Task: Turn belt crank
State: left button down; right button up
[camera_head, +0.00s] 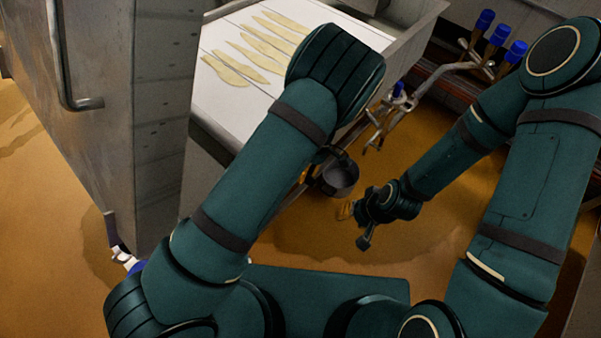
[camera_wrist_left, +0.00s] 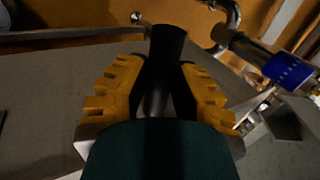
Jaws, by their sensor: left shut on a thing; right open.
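In the left wrist view, the two yellow-padded fingers of my left gripper (camera_wrist_left: 160,80) are closed around a dark cylindrical handle (camera_wrist_left: 167,42), which seems to be the crank's grip. The rest of the crank cannot be made out. In the head view my left arm hides this gripper and the handle. A white belt (camera_head: 345,20) with several pale yellow strips lies behind my left arm. My right gripper (camera_head: 356,222) is open and empty, low over the floor at the centre right, apart from the belt.
Blue-capped valves on metal pipes (camera_head: 486,20) stand at the upper right. A blue-handled fitting (camera_wrist_left: 287,70) is close to the right of my left gripper. A grey metal cabinet (camera_head: 125,130) with a bar handle stands at left. Brown floor (camera_head: 30,200) is open at left.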

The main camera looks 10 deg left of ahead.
pick_arm(q)
jog(key=shift+w+d+f+g+y+b, duration=0.4)
jog(key=shift+w+g+y+b, duration=0.15)
jog(key=shift+g+b, duration=0.15)
jog(key=shift+w+d+f+g+y+b, duration=0.35)
jog(key=shift+g+y+b, duration=0.25)
jog(key=shift+g, duration=0.2)
jog(key=c, duration=0.8)
grip_release()
jog(key=shift+o, duration=0.2)
jog(key=shift+w+r, duration=0.1)
jog(key=shift+w, duration=0.05)
jog(key=v, duration=1.1)
jog(key=shift+w+r, duration=0.2)
jog(key=shift+r, duration=0.1)
jog(key=shift+d, duration=0.1)
